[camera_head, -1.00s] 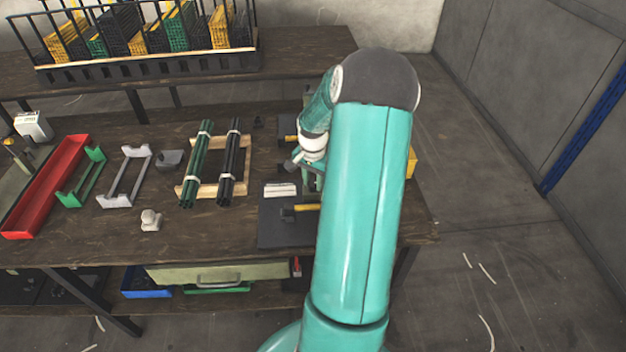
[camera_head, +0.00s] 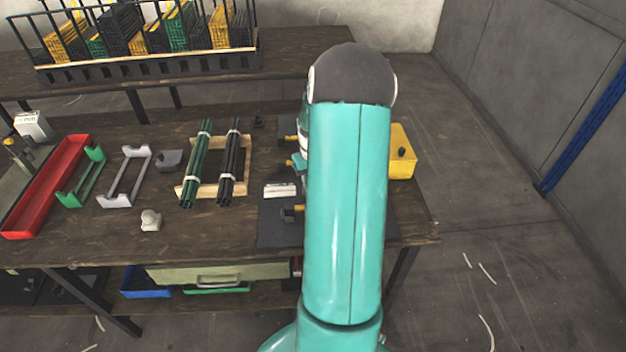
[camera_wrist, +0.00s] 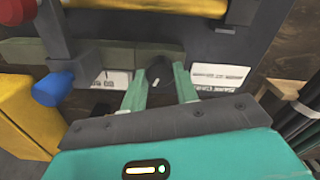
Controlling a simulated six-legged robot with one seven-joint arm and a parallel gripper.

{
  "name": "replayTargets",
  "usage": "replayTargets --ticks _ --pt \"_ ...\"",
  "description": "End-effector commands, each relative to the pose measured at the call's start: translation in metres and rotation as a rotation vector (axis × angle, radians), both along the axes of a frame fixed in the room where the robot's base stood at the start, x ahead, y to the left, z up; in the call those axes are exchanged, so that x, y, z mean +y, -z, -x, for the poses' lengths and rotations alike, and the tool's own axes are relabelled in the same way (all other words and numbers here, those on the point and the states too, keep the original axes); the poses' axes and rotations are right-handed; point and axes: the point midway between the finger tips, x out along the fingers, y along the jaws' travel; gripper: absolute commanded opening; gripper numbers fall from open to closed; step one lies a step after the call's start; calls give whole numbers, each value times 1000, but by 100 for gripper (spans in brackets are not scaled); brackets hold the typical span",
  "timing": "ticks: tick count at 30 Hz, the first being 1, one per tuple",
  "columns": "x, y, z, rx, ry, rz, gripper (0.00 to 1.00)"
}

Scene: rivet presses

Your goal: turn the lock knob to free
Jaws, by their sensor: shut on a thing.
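In the wrist view, the lock knob (camera_wrist: 158,71) is a round black knob with a white mark on its face. It sits on a dark panel between two white labels, one on the left (camera_wrist: 112,79) and one on the right (camera_wrist: 221,73). My gripper (camera_wrist: 160,82) has its two green fingers on either side of the knob and is shut on it. The white mark is tilted off upright. The label text is too small to read. In the head view, my arm hides the knob and most of my gripper.
In the wrist view, a blue-handled lever (camera_wrist: 53,88) and a yellow box (camera_wrist: 28,115) stand left of my fingers; a red knob (camera_wrist: 16,10) is at upper left. In the head view, green and black rod bundles (camera_head: 233,160) lie left of my arm.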

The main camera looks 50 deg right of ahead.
Motion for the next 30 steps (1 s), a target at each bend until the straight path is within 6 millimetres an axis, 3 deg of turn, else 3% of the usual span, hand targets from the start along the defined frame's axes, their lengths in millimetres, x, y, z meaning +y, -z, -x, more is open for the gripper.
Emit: replayTargets --ticks 15,30 --pt "0 0 -1 -1 -399 1 7" --pt "0 0 0 -1 -498 1 7"
